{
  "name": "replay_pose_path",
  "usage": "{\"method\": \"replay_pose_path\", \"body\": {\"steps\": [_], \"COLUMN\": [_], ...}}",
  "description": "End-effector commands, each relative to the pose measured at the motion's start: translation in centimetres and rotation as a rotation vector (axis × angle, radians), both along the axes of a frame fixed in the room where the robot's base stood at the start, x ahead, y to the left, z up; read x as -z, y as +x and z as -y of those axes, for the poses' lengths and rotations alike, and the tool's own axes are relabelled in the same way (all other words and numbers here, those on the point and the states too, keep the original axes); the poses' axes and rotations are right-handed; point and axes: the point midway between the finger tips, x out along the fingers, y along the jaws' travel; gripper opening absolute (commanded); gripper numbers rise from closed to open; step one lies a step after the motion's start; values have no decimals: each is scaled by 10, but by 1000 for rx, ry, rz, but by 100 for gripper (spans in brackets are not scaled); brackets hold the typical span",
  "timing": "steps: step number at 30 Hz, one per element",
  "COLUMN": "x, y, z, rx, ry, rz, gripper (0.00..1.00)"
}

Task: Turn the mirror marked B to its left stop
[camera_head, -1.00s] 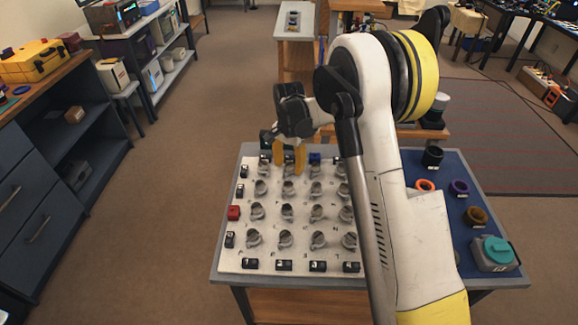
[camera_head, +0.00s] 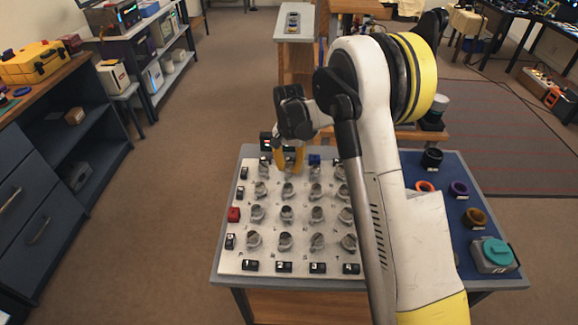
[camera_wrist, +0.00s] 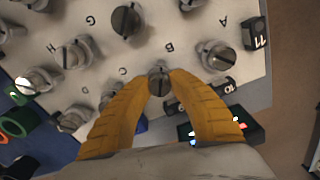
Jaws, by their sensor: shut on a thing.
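The mirror marked B (camera_wrist: 158,80) is a small grey round mount with a dark slot across its top, in the middle of the wrist view. Its letter B is printed on the plate just above it there. My gripper (camera_wrist: 160,78) has its two yellow fingers shut on this mount, one on each side. In the head view my gripper (camera_head: 289,168) is low over the back row of the pale plate (camera_head: 272,226), and its fingers hide most of the mount.
Mirror A (camera_wrist: 217,55) stands to the right in the wrist view, and mirror C (camera_wrist: 110,97) to the left. A black box with lit displays (camera_wrist: 225,130) is close behind the right finger. A red block (camera_head: 234,214) sits on the plate's left edge.

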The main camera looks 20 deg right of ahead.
Motion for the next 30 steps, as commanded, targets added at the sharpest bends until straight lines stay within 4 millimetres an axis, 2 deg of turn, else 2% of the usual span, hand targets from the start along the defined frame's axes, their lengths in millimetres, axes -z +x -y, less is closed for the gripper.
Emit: {"method": "replay_pose_path", "body": {"steps": [30], "x": [0], "y": [-1], "z": [1], "rx": [-958], "ry": [1], "rz": [-2], "gripper": [0]}}
